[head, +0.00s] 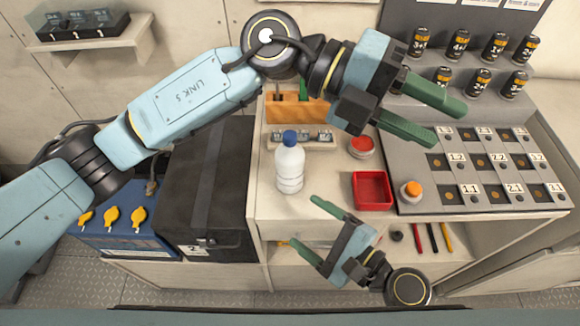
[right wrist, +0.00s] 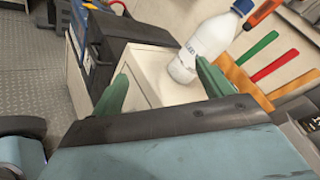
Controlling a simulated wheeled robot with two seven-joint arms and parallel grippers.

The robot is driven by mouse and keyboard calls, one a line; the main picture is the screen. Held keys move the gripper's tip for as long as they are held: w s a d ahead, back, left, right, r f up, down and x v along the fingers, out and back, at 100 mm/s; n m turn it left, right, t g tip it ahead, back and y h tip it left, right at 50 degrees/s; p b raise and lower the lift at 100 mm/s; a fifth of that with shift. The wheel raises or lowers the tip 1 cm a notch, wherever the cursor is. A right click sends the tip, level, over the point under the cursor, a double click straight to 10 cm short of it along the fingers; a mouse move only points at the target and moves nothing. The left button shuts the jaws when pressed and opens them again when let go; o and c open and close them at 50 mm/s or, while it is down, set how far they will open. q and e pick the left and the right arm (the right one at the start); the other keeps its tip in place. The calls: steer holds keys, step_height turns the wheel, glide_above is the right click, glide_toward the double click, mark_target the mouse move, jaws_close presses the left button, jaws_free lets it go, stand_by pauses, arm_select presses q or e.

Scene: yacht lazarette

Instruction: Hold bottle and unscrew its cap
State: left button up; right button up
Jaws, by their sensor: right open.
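A white bottle (head: 289,168) with a blue cap (head: 290,138) stands upright on the pale counter. In the right wrist view the bottle (right wrist: 207,46) and its cap (right wrist: 243,7) show beyond the right-hand finger, which overlaps its lower side. My right gripper (head: 303,220) is open and empty, low in front of the bottle and apart from it in the head view. My left gripper (head: 450,126) is open and empty, up and right of the bottle over the grey panel. Nothing hides the bottle in the head view.
A red tray (head: 372,190), a round red container (head: 361,147) and an orange button (head: 413,189) lie right of the bottle. An orange tool rack (head: 290,107) stands behind it. A black case (head: 205,190) is left. Batteries (head: 460,43) stand on the panel's upper steps.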

mark_target(285, 164)
arm_select(q)
steer(key=w+a+f+t+y, duration=0.2)
steer(key=w+a+y, duration=0.1)
steer(key=a+y, duration=0.1)
steer(key=w+a+f+t+y, duration=0.2)
steer(key=w+a+y, duration=0.2)
steer(key=a+y, duration=0.1)
steer(key=w+a+f+t+y, duration=0.2)
steer(key=w+a+y, duration=0.2)
steer(key=a+y, duration=0.1)
steer(key=shift+a+f+n+t, duration=0.15)
steer(key=shift+a+n+t, duration=0.15)
steer(key=shift+a, duration=0.1)
steer(key=shift+w+a+y, duration=0.1)
steer(key=shift+a+y, duration=0.15)
steer(key=shift+y, duration=0.05)
arm_select(e)
steer(key=w+a+m+t, duration=0.1)
steer(key=w+m, duration=0.3)
steer(key=w+a+m+t+h, duration=0.1)
steer(key=w+a+m, duration=0.1)
steer(key=w+m, duration=0.2)
steer(key=w+a+m+t+h, duration=0.1)
steer(key=w+a+m+t, duration=0.1)
steer(key=w, duration=0.4)
steer(key=shift+w+a+r+m, duration=0.15)
steer(key=shift+r+m, duration=0.25)
steer(key=shift+m, duration=0.5)
